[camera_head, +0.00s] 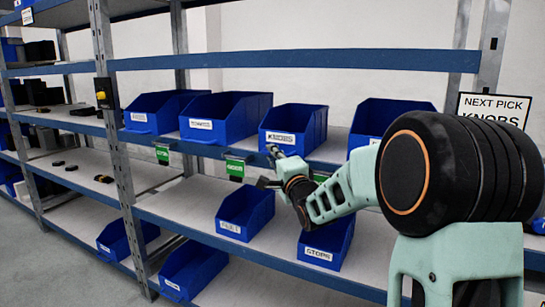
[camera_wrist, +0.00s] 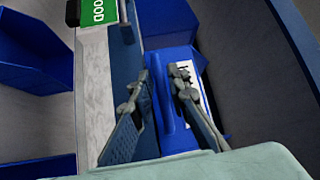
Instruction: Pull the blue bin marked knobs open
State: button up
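My gripper (camera_head: 274,152) is at the lower left of this bin's front. In the wrist view, my gripper (camera_wrist: 164,80) has its two fingers apart, with the blue front of the bin (camera_wrist: 182,138) between and beyond them. The white label (camera_wrist: 188,78) is partly hidden behind the right finger. I cannot tell whether either finger touches the bin.
A sign (camera_head: 493,108) reads NEXT PICK KNOBS. Other blue bins stand left (camera_head: 228,115) and right (camera_head: 385,115) on the same board. Lower bins (camera_head: 245,212) (camera_head: 325,245) sit below my gripper. Green tags (camera_head: 235,168) hang on the shelf edge. A steel post (camera_head: 117,150) stands left.

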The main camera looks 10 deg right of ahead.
jog(key=shift+w+a, duration=0.1)
jog(key=shift+w, duration=0.2)
jog(key=shift+c, duration=0.3)
grip_shut()
